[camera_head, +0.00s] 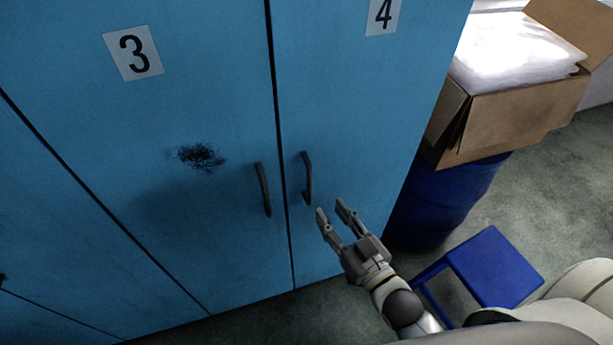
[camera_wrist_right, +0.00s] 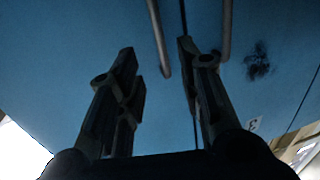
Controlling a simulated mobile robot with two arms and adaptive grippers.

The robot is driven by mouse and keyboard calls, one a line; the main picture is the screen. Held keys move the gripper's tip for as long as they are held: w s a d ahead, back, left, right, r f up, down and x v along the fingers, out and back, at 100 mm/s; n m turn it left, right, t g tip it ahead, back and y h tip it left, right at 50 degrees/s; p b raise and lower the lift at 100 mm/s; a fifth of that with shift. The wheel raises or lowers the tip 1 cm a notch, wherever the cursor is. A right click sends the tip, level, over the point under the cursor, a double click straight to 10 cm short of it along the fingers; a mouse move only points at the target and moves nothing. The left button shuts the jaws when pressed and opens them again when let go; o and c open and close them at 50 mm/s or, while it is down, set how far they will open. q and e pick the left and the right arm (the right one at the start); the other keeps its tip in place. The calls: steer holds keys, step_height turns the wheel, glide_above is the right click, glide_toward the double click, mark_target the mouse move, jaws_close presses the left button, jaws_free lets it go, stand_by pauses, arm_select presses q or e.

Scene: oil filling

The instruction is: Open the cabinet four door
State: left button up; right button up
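The cabinet four door (camera_head: 345,115) is a blue panel with a "4" label (camera_head: 384,14) at its top, and it is closed. Its dark upright handle (camera_head: 308,180) is near its left edge. My right gripper (camera_head: 332,207) is open and empty, just right of and below that handle in the head view. In the right wrist view, the handle (camera_wrist_right: 158,38) appears between the two spread fingers (camera_wrist_right: 157,60), beyond their tips; I see no contact. My left gripper is not in view.
The closed cabinet three door (camera_head: 190,90) has its own handle (camera_head: 263,189) close by on the left. An open cardboard box (camera_head: 520,118) sits on a blue barrel (camera_head: 445,200) at right. A blue stool (camera_head: 490,268) stands on the floor near my right arm.

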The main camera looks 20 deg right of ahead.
mark_target(311, 186)
steer(key=p+x, duration=0.1)
steer(key=x, duration=0.8)
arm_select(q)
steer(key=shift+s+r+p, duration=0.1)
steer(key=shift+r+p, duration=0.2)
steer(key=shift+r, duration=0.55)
arm_select(e)
steer(key=shift+w+a, duration=0.2)
steer(key=shift+w, duration=0.45)
steer(key=shift+c, duration=0.3)
jaws_close()
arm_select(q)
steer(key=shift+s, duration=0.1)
